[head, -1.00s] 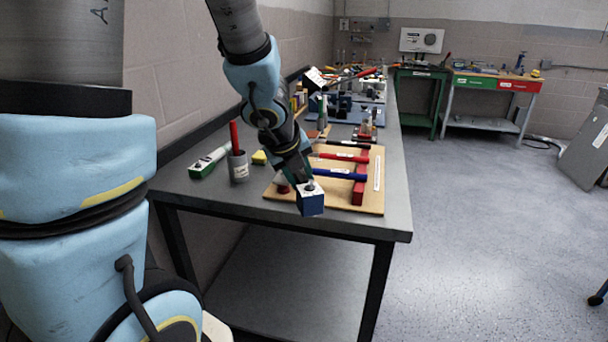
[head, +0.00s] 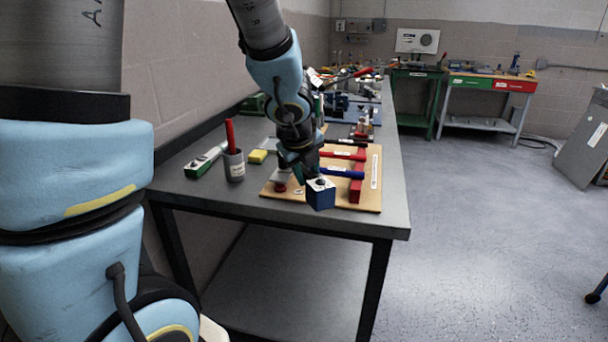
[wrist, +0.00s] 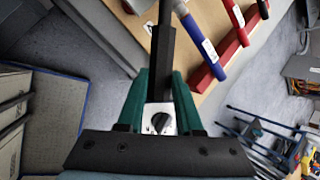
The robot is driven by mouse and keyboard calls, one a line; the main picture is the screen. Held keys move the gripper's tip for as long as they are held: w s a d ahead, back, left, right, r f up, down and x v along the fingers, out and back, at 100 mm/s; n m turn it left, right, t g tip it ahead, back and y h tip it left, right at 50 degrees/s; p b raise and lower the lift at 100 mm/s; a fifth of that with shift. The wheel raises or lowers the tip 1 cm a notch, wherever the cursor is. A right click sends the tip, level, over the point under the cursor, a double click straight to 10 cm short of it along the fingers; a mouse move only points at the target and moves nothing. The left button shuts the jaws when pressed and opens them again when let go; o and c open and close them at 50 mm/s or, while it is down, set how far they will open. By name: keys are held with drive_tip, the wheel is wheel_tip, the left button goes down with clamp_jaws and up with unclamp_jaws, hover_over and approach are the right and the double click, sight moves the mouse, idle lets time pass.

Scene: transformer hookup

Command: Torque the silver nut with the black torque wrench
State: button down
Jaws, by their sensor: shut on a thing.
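My gripper (head: 305,176) hangs over the near part of the wooden board on the bench. That pale face (wrist: 159,119) sits between the fingers. A black bar (wrist: 163,55) runs away from the fingertips, ending in a thinner grey rod; I cannot tell whether it belongs to the block or is the torque wrench. I cannot make out the silver nut in either view.
The wooden board (head: 368,202) carries a red rack (head: 357,178) with red and blue handled tools.

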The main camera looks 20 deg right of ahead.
drive_tip(key=shift+w+d+n+b, duration=0.2)
drive_tip(key=shift+d+n+b, duration=0.25)
drive_tip(key=shift+d, duration=0.4)
drive_tip(key=shift+w+d+n+y, duration=0.15)
drive_tip(key=shift+d+n+y, duration=0.25)
drive_tip(key=shift+n+y, duration=0.1)
drive_tip(key=shift+w+d+n+t+y+b, duration=0.15)
drive_tip(key=shift+w+d+n+y+b, duration=0.1)
drive_tip(key=shift+d+n, duration=0.3)
drive_tip(key=shift+w+d+n+t+y+b, duration=0.15)
drive_tip(key=shift+w+d+n+y, duration=0.1)
drive_tip(key=shift+d+n, duration=0.25)
drive_tip(key=shift+s+a+m+h+p, duration=0.15)
drive_tip(key=shift+s+a+m+h, duration=0.15)
drive_tip(key=shift+a+m, duration=0.25)
drive_tip(key=shift+s+a+m+h+p, duration=0.15)
drive_tip(key=shift+s+a+m+h, duration=0.1)
drive_tip(key=shift+a+m, duration=0.3)
